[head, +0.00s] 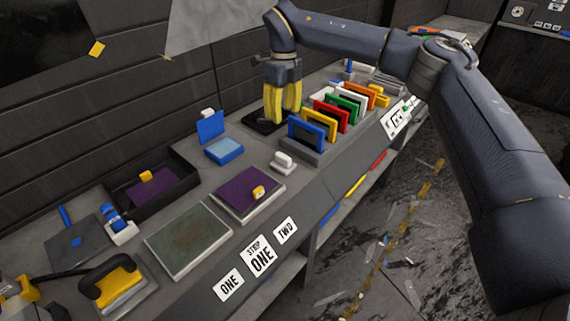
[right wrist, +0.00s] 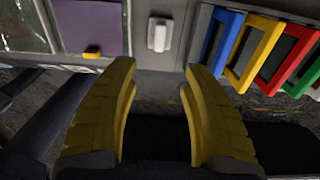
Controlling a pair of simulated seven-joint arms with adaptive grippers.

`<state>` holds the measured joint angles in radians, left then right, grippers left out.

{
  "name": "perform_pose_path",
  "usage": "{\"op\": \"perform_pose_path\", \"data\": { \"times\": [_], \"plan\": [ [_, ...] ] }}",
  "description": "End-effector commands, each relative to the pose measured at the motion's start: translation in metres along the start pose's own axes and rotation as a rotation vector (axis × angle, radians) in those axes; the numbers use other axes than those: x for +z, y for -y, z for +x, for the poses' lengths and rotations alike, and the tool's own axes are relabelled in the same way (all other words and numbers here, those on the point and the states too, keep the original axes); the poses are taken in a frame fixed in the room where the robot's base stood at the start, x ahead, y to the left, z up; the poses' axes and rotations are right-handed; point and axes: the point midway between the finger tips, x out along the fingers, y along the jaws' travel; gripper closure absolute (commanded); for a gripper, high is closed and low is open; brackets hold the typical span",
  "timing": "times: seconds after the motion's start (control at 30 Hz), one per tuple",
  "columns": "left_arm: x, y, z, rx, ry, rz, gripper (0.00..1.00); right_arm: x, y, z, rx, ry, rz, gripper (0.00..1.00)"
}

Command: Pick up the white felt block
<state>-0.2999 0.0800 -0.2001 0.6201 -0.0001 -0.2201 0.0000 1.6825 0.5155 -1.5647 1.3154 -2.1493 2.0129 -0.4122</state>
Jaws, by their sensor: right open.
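The white felt block (head: 283,161) sits on the grey bench, left of the rack of coloured frames. In the right wrist view the block (right wrist: 159,34) lies beyond the fingertips, roughly centred between them and clear of both. My right gripper (head: 284,112) has yellow fingers pointing down, behind the block near a black pad. In the right wrist view the right gripper (right wrist: 160,72) is open and empty. Yellow and dark parts at the lower left edge of the head view may be my left gripper (head: 28,288), but its jaws cannot be made out.
The rack of coloured frames (head: 308,148) stands right of the block. A purple pad (head: 238,190) with a small yellow block lies to its left, and a blue panel with a light blue pad (head: 224,151) stands behind. Bare bench surrounds the block. The bench's front edge drops to a lower shelf.

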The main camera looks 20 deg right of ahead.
Motion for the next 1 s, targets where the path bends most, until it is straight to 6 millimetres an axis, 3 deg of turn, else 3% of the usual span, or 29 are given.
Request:
{"op": "perform_pose_path", "data": {
  "times": [0.17,0.63,1.0],
  "plan": [
    [0.0,0.0,0.0,0.0,0.0,0.0,0.56,-0.003,0.001,0.018,-0.016,-0.015,-0.004,0.53],
    [0.0,0.0,0.0,0.0,0.0,0.0,0.56,-0.003,0.001,0.1,-0.013,-0.012,-0.004,0.53],
    [0.0,0.0,0.0,0.0,0.0,0.0,0.56,-0.003,0.002,0.122,-0.014,-0.01,-0.003,0.53]
  ]
}}
